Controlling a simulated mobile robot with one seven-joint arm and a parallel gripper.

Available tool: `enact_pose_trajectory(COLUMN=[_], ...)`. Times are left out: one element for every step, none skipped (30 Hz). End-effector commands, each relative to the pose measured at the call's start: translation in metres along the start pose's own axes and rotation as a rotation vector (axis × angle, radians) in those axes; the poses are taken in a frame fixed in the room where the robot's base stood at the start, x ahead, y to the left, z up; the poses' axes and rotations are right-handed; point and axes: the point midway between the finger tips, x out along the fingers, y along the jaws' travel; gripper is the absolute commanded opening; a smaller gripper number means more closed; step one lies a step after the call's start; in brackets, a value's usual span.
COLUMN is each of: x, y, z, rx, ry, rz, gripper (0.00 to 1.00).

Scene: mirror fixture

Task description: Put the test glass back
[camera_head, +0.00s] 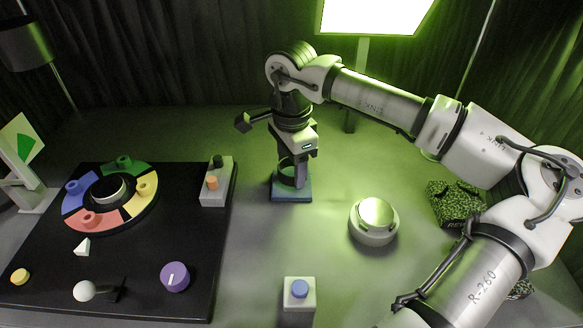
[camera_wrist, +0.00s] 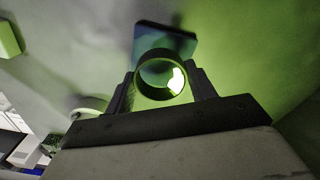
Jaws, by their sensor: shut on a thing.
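The test glass (camera_wrist: 141,84) is a round, see-through ring-shaped vessel. In the wrist view it sits between the two dark fingers of my gripper (camera_wrist: 162,85), which is shut on it. In the head view my gripper (camera_head: 293,172) points down over a small blue-green square base (camera_head: 291,197), and the glass (camera_head: 285,162) shows only partly between the fingers. The base also shows in the wrist view (camera_wrist: 178,40), just beyond the glass. I cannot tell whether the glass touches the base.
A grey block with orange and black buttons (camera_head: 216,192) stands left of the base, on a black panel (camera_head: 130,245) with a coloured dial. A round silver-topped device (camera_head: 374,222) is to the right. A blue-button box (camera_head: 299,294) is in front. A green patterned box (camera_head: 455,203) stands far right.

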Motion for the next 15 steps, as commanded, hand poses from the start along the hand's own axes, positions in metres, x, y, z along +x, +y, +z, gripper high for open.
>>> enact_pose_trajectory(x=[0.007, 0.011, 0.015, 0.017, 0.018, 0.018, 0.018, 0.018, 0.018, 0.018, 0.018, 0.019, 0.020, 0.021, 0.022], y=[0.000, 0.000, 0.000, 0.000, 0.000, 0.000, 0.000, 0.000, 0.000, 0.000, 0.000, 0.000, 0.000, 0.000, 0.000], z=[0.000, 0.000, 0.000, 0.000, 0.000, 0.000, 0.000, 0.000, 0.000, 0.000, 0.000, 0.000, 0.000, 0.000, 0.000], rx=[0.000, 0.000, 0.000, 0.000, 0.000, 0.000, 0.000, 0.000, 0.000, 0.000, 0.000, 0.000, 0.000, 0.000, 0.000], ry=[-0.002, -0.002, -0.001, 0.000, 0.000, 0.000, 0.000, 0.001, 0.000, 0.000, 0.000, 0.000, 0.000, 0.000, 0.000], rz=[0.001, 0.001, 0.000, 0.000, -0.001, -0.001, -0.001, -0.001, -0.001, -0.001, -0.001, -0.001, -0.001, -0.001, -0.001], gripper=[0.23, 0.23, 0.23, 0.23, 0.23, 0.23, 0.23, 0.23, 0.23, 0.23, 0.23, 0.23, 0.23, 0.23, 0.23])
